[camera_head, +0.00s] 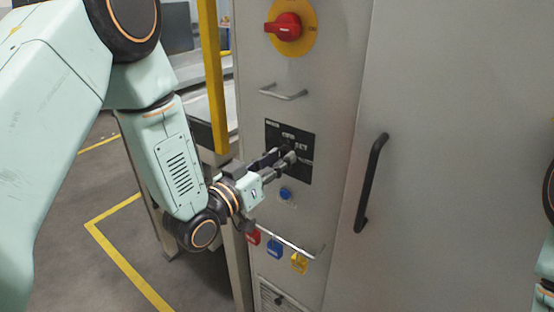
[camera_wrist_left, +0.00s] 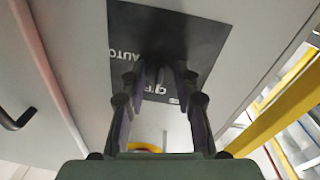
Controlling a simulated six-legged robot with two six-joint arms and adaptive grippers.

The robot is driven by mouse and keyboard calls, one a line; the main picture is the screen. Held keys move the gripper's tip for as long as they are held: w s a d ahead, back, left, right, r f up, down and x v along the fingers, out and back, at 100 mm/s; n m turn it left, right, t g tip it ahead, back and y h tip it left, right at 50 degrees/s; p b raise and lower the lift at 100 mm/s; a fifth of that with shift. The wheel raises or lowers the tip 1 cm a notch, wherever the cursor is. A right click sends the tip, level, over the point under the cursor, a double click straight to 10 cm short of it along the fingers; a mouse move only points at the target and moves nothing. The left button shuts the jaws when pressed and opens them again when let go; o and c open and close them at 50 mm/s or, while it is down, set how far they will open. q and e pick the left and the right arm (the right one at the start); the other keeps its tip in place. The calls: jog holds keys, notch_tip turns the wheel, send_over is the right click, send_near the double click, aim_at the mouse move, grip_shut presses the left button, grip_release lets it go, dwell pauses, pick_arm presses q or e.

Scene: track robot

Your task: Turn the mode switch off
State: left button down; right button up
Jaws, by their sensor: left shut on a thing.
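The mode switch's black panel (camera_head: 304,171) is on the grey cabinet front, with small white lettering. My left gripper (camera_head: 284,158) reaches the panel's middle and is shut on the mode switch, which the fingers mostly hide. In the left wrist view the black panel (camera_wrist_left: 205,45) shows "AUTO" and "OFF" lettering upside down. The two fingers of my left gripper (camera_wrist_left: 159,78) close in at the dark switch at the panel's centre. The switch's exact angle cannot be told. My right gripper is out of view.
A red rotary switch on a yellow disc (camera_head: 287,27) is above. A metal handle (camera_head: 284,95) and a blue button (camera_head: 286,194) are near the panel. Coloured padlocks (camera_head: 275,249) hang on a rail below. A black door handle (camera_head: 371,183) is right; a yellow post (camera_head: 213,80) stands left.

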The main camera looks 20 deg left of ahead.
pick_arm(q)
jog(key=shift+w+r, duration=0.15)
jog(key=shift+r, duration=0.2)
jog(key=c, duration=1.4)
grip_release()
jog(key=o, duration=0.4)
jog(key=shift+f, duration=0.25)
jog(key=shift+s+a+f, duration=0.1)
jog(key=shift+s+a, duration=0.1)
jog(key=shift+s, duration=0.35)
jog(key=shift+v, duration=5.45)
jog(key=shift+s, duration=0.1)
